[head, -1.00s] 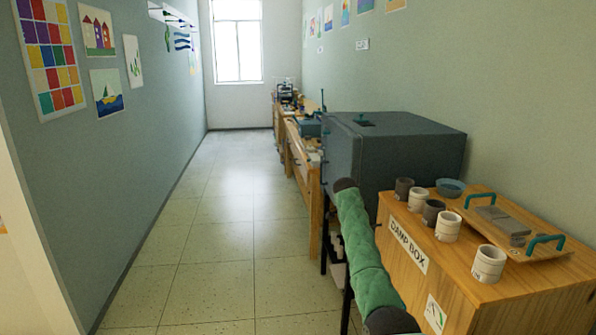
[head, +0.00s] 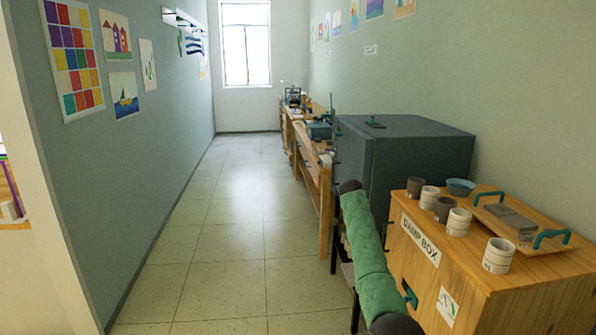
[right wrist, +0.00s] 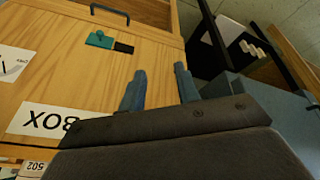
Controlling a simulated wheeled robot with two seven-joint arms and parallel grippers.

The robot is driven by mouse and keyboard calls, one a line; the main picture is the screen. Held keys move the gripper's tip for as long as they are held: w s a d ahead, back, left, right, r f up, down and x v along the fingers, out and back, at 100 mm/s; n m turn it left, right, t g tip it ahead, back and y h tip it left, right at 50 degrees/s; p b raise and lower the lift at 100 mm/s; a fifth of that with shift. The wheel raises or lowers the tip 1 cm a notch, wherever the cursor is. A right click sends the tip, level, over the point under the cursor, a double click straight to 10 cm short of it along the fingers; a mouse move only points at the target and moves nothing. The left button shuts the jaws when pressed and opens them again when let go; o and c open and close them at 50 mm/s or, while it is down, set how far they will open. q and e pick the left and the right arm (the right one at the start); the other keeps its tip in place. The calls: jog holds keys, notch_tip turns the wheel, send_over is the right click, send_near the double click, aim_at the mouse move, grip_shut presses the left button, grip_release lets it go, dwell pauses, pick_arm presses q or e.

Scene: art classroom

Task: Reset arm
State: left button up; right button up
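My right gripper (right wrist: 160,88) shows in the right wrist view as two blue-grey fingers standing apart, with nothing between them. It is beside the front of the wooden damp box (right wrist: 60,65), whose label looks upside down there. Its dark body hides part of the label. In the head view the damp box (head: 460,285) stands at the lower right. I cannot make out either gripper in the head view. A green padded roll shape (head: 365,250) with dark ends lies along the left of the damp box; I cannot tell whether it belongs to my arm.
Cups (head: 498,255) and a board with teal handles (head: 515,212) sit on the damp box. A dark grey cabinet (head: 400,150) stands behind it, then wooden benches (head: 308,160) along the right wall. The tiled floor (head: 225,240) on the left is clear.

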notch_tip(320, 180, up, 18)
jog(key=a+n+t+y, duration=0.1)
jog(key=a+n+t, duration=0.1)
jog(key=n+t, duration=0.25)
jog(key=s+a+r+n+t+y, duration=0.1)
jog(key=s+r+n+t+y, duration=0.25)
jog(key=s, duration=0.55)
jog(key=s+a+f+n+g, duration=0.1)
jog(key=s+f+g, duration=0.1)
jog(key=s+f, duration=1.2)
jog(key=s+a+f+n+g, duration=0.1)
jog(key=s+f, duration=1.3)
jog(key=s, duration=1.6)
jog(key=s+a+f+n+g, duration=0.2)
jog(key=s+f+g, duration=0.3)
jog(key=s+f, duration=1)
jog(key=s+a, duration=0.1)
jog(key=s, duration=0.6)
jog(key=shift+s, duration=0.15)
jog(key=shift+f+y, duration=0.15)
jog(key=shift+y, duration=0.1)
